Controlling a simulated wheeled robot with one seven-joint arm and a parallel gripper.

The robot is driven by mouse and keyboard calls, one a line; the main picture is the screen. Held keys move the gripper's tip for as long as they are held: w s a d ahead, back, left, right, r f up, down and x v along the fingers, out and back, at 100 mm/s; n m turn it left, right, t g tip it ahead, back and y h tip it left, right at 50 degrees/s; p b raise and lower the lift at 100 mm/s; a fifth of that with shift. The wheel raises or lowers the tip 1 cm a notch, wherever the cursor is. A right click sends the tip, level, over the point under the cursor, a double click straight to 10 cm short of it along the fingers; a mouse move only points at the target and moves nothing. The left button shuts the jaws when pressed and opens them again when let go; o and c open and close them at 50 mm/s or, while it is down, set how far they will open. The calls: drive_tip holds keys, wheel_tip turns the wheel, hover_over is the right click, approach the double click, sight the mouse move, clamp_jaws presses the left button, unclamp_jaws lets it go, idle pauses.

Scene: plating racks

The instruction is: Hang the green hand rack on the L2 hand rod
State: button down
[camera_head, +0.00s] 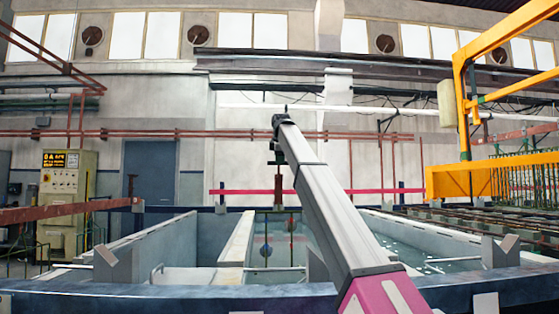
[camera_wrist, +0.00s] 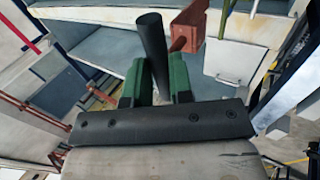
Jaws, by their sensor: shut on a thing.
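My gripper (camera_head: 277,155) is at the far end of my raised arm, above the tanks. In the wrist view its two green fingers (camera_wrist: 157,82) are shut on a dark round bar. I take this bar (camera_wrist: 151,45) to be part of the hand rack. In the head view a thin dark rack (camera_head: 278,222) hangs below my gripper, with small blue and red round pieces; its green colour is hard to make out. A pink horizontal rod (camera_head: 235,191) crosses beyond the tanks, behind the rack in the picture. No L2 label is readable, and I cannot tell whether rack and rod touch.
Open tanks with pale dividing walls (camera_head: 237,240) lie below, and a liquid-filled tank (camera_head: 425,250) is at right. A blue front beam (camera_head: 180,298) crosses the foreground. A yellow frame (camera_head: 461,100) stands at right. A control cabinet (camera_head: 68,195) stands at left.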

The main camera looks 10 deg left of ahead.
drive_tip(key=shift+f, duration=17.5)
drive_tip(key=s+d+f, duration=0.1)
drive_tip(key=s+f, duration=0.2)
drive_tip(key=s, duration=0.3)
drive_tip(key=shift+d, duration=0.3)
drive_tip(key=shift+f, duration=0.1)
